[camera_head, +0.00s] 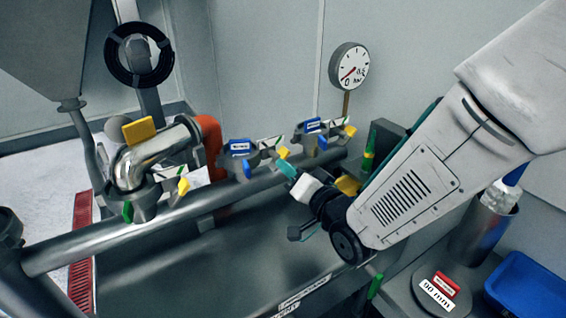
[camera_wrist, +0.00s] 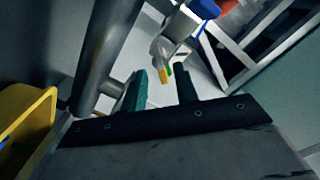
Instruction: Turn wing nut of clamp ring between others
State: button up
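Three clamps sit in a row along a grey pipe (camera_head: 120,232) in the head view. The middle clamp (camera_head: 262,158) has a blue label and yellow and green wing tips. The right clamp (camera_head: 318,133) looks alike, and the left clamp (camera_head: 150,192) sits around a shiny metal elbow. My gripper (camera_head: 285,170) has its teal fingertips close to the middle clamp's right side. In the wrist view my gripper (camera_wrist: 160,88) is open, its two teal fingers apart. A grey part with a yellow and green tip (camera_wrist: 166,74) shows between them; contact cannot be told.
A dial gauge (camera_head: 348,66) stands behind the pipe. A yellow block (camera_head: 347,185) and a green-tipped part (camera_head: 369,150) lie close beside my arm. A blue tray (camera_head: 526,284) and a round "90 mm" stand (camera_head: 437,294) are at the right.

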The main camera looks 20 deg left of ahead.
jog(key=v, duration=0.2)
jog(key=shift+s+d, duration=0.25)
jog(key=shift+d, duration=0.05)
jog(key=d+f+g+h, duration=0.1)
jog(key=f, duration=0.2)
jog(key=f+n+g+h, duration=0.1)
jog(key=f+h, duration=0.1)
jog(key=s+d+f+n+g+h, duration=0.1)
jog(key=f, duration=0.2)
jog(key=shift+d+f+h, duration=0.3)
jog(key=shift+d+f, duration=0.05)
jog(key=d+h, duration=0.1)
jog(key=d, duration=0.1)
jog(key=d+f+g+h, duration=0.1)
jog(key=s+d+g+h, duration=0.1)
jog(key=d, duration=0.1)
jog(key=shift+d+f+n, duration=0.3)
jog(key=shift+f, duration=0.05)
jog(key=s+d+r+m+g+h, duration=0.1)
jog(key=s+d+r, duration=0.4)
jog(key=d, duration=0.5)
jog(key=s+d+r+m+g+h, duration=0.1)
jog(key=s+d+r+g+h, duration=0.1)
jog(key=s+d+r, duration=0.4)
jog(key=s+d+r+m+g+h, duration=0.1)
jog(key=s+d+r, duration=0.4)
jog(key=d, duration=1)
jog(key=shift+s+r+m+g+h, duration=0.4)
jog(key=shift+s+g+h, duration=0.45)
jog(key=shift+s, duration=0.85)
